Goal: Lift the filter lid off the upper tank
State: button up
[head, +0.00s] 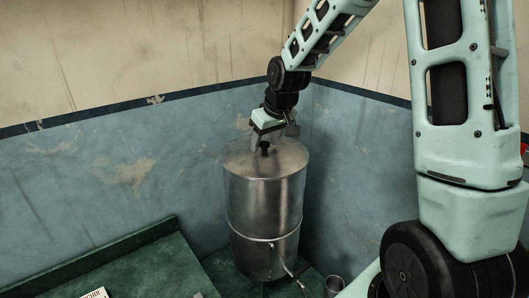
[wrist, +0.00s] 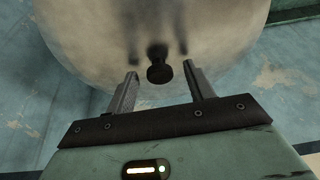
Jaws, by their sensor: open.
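The metal filter stands upright in the wall corner, with its upper tank (head: 265,200) above a lower section. The lid (head: 235,156) sits on top of the tank and fills much of the wrist view (wrist: 90,45). A small black knob (head: 265,147) rises from the lid's middle. In the wrist view the knob (wrist: 159,72) lies between and just beyond the fingertips. My gripper (head: 266,138) is over the lid. In the wrist view its fingers (wrist: 161,77) are open, one each side of the knob, with gaps showing. In the head view the gripper partly hides the knob's top.
A green counter (head: 130,270) lies at the lower left, with a white printed item (head: 95,293) at its front. A metal cup (head: 335,285) stands at the filter's lower right, near its tap (head: 297,272). Blue walls (head: 100,170) close in behind the filter.

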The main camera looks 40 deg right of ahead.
aim_at(266, 143)
grip_shut()
notch_tip(266, 143, up, 13)
dwell(0.8)
